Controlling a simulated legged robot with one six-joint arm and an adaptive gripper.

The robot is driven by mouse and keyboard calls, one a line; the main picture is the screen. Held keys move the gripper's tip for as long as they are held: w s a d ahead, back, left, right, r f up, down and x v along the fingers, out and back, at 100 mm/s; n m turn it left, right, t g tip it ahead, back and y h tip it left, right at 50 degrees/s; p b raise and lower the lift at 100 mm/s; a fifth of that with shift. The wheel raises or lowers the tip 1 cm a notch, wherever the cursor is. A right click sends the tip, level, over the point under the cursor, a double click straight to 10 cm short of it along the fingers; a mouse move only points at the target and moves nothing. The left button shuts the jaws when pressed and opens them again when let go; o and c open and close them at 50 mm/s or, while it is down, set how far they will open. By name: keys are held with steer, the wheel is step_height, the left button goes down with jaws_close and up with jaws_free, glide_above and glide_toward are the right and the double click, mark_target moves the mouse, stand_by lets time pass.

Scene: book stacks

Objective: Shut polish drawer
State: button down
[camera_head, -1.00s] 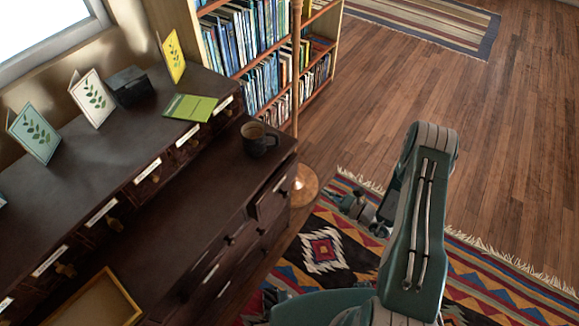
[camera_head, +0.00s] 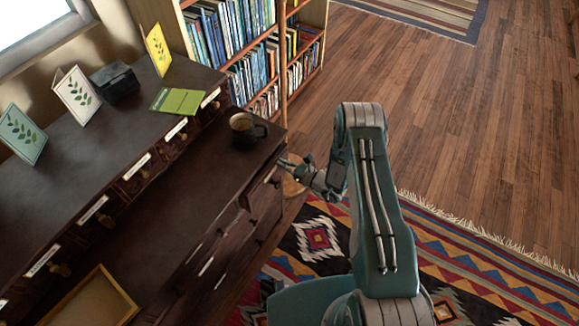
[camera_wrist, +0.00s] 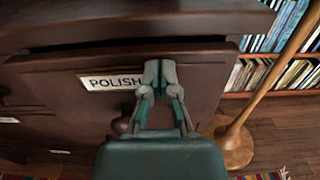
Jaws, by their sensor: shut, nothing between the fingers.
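The polish drawer (camera_head: 262,194) is the top right drawer of the dark wooden cabinet (camera_head: 190,215), and it stands out a little from the cabinet front. In the wrist view its front (camera_wrist: 60,100) carries a white "POLISH" label (camera_wrist: 112,81), and a dark gap shows above its upper edge. A round knob below the label is partly hidden by my gripper. My gripper (camera_head: 285,164) is shut and empty, close to the drawer front. In the wrist view its fingertips (camera_wrist: 160,72) overlap the front just right of the label; whether they touch it I cannot tell.
A dark mug (camera_head: 244,130) stands on the cabinet top above the drawer. A wooden pole with a round base (camera_wrist: 232,145) stands just right of the drawer, before a bookshelf (camera_head: 240,50). A patterned rug (camera_head: 440,255) lies on the open floor at the right.

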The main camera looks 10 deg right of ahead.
steer(key=shift+a, duration=0.1)
steer(key=x, duration=0.4)
steer(key=shift+w+a, duration=0.2)
steer(key=shift+w, duration=0.15)
steer(key=shift+r, duration=0.1)
